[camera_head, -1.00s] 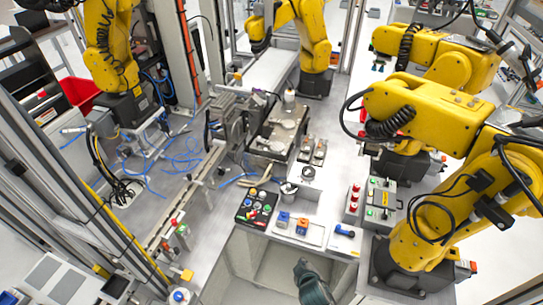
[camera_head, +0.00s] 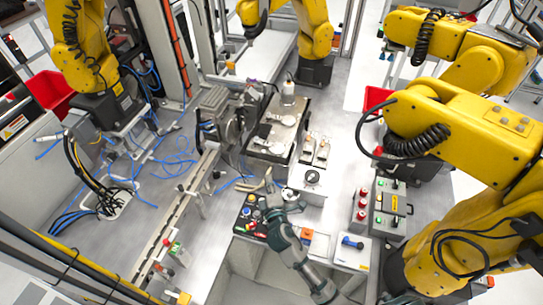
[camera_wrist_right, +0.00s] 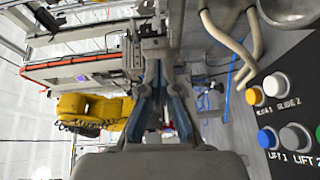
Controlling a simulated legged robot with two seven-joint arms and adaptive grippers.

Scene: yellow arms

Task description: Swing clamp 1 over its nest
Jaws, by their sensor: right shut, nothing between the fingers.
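The dark fixture plate (camera_head: 258,157) stands in the middle of the head view, with pale round metal parts (camera_head: 288,120) on it. Two small upright metal pieces (camera_head: 308,146) stand just to its right. No label shows which part is clamp 1 or its nest. My right gripper (camera_head: 267,208) is over the black button panel, nearer to me than the fixture and apart from it. In the right wrist view its fingers (camera_wrist_right: 155,62) are together with nothing between them. My left gripper is not in view.
The button panel (camera_wrist_right: 290,125) has SLIDE and LIFT labels. Curved beige tubes (camera_wrist_right: 232,45) and a metal cup (camera_head: 291,195) are close to my right gripper. A tray with a blue part (camera_head: 352,242) and a control box (camera_head: 388,208) are to the right. Yellow arms stand around.

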